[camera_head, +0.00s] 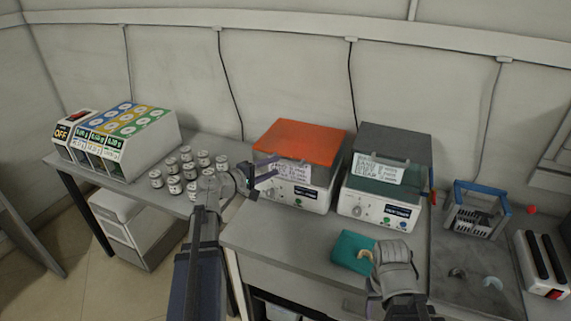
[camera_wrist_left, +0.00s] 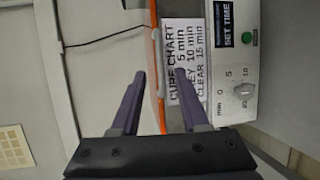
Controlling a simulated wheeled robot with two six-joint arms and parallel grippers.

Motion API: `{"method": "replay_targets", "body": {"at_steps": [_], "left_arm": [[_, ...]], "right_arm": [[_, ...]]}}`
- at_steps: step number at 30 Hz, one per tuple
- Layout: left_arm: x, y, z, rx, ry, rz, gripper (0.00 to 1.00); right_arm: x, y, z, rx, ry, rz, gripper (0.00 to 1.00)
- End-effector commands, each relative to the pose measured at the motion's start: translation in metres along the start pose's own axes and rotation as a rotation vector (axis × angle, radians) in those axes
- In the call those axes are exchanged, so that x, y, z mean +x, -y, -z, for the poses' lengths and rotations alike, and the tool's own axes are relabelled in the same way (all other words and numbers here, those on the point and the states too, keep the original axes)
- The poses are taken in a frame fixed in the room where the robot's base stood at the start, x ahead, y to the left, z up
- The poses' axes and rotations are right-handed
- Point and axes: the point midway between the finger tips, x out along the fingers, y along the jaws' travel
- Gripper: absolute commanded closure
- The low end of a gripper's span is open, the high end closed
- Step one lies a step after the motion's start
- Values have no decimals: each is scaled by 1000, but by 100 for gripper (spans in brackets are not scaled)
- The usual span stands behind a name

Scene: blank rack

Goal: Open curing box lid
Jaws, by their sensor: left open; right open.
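The curing box (camera_head: 302,198) has an orange lid (camera_head: 300,141), which lies shut on its pale body. A handle and a printed card are at its front. In the left wrist view the card (camera_wrist_left: 186,62) reads "CURE CHART", beside the orange lid edge (camera_wrist_left: 155,40). My left gripper (camera_head: 272,170) is at the front left of the box. Its open fingers (camera_wrist_left: 154,76) point at the lid's front edge and handle, one on each side; I cannot tell if they touch. My right gripper (camera_head: 376,254) is open, low over the bench near a teal pad.
A similar box with a dark grey lid (camera_head: 394,146) stands just right. Several small jars (camera_head: 175,185) and a dispenser unit (camera_head: 130,145) are on the left table. The teal pad (camera_head: 345,249) holds a small curved piece. A blue-framed rack (camera_head: 480,212) stands at right.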

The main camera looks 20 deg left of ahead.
Motion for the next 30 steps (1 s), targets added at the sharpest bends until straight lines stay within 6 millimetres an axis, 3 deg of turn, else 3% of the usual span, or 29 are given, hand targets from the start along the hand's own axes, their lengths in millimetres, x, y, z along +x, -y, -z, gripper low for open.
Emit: {"method": "replay_targets", "body": {"at_steps": [3,10,23,30], "left_arm": [[23,1,1,1,3,1,55],[52,1,0,1,4,1,55],[62,0,-1,1,2,2,55],[62,1,-1,1,2,2,79]], "right_arm": [[5,0,0,0,0,0,50],[10,1,1,0,0,0,50],[11,1,1,0,0,0,50],[11,1,1,0,0,0,50]]}}
